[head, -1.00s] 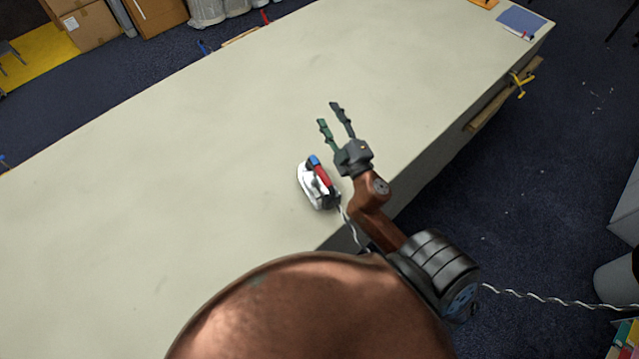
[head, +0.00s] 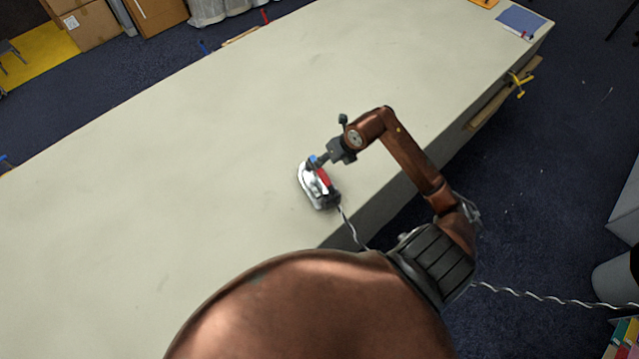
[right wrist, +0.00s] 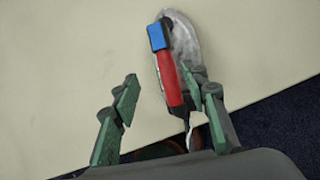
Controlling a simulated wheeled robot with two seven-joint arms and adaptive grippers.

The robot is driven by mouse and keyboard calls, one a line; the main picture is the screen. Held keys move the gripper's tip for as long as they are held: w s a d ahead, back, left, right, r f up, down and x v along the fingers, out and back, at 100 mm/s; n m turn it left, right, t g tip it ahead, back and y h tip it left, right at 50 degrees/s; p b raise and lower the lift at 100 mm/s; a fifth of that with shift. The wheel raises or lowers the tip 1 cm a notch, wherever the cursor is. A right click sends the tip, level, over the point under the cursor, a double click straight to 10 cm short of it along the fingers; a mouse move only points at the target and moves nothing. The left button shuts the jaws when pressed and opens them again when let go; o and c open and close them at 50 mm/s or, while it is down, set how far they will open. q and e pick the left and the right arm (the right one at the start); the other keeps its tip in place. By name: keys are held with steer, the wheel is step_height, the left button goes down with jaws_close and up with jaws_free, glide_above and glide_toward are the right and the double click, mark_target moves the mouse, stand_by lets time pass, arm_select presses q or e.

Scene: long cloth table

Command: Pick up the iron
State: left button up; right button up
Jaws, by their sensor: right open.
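The iron (head: 309,187) lies on the table near its front edge, with a silvery body, a red handle and a blue part at one end. It also shows in the right wrist view (right wrist: 187,45), its red handle between my fingers but nearer the right one. My right gripper (head: 331,142) is open and holds nothing; in the head view it is at the iron's far end, by the blue part. In the right wrist view the right finger of the gripper (right wrist: 171,92) overlaps the iron's side. I cannot tell whether they touch. My left gripper is not in view.
A twisted cord (head: 349,226) runs from the iron's heel over the edge of the long table (head: 180,170). The tabletop around the iron is clear. A blue flat item (head: 521,19) lies at the far right end. A yellow clamp (head: 520,83) sits on the right edge.

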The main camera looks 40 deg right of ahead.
mark_target(321, 169)
steer(key=p+x, duration=0.1)
steer(key=x, duration=0.3)
steer(key=p+x, duration=0.1)
steer(key=x, duration=0.1)
steer(key=shift+s+d+f+p, duration=0.25)
steer(key=shift+f+p, duration=0.1)
steer(key=shift+f, duration=0.25)
steer(key=shift+w+f, duration=0.2)
steer(key=shift+f, duration=0.1)
steer(key=shift+c, duration=0.3)
jaws_close()
steer(key=shift+w+r, duration=0.1)
steer(key=shift+r, duration=0.05)
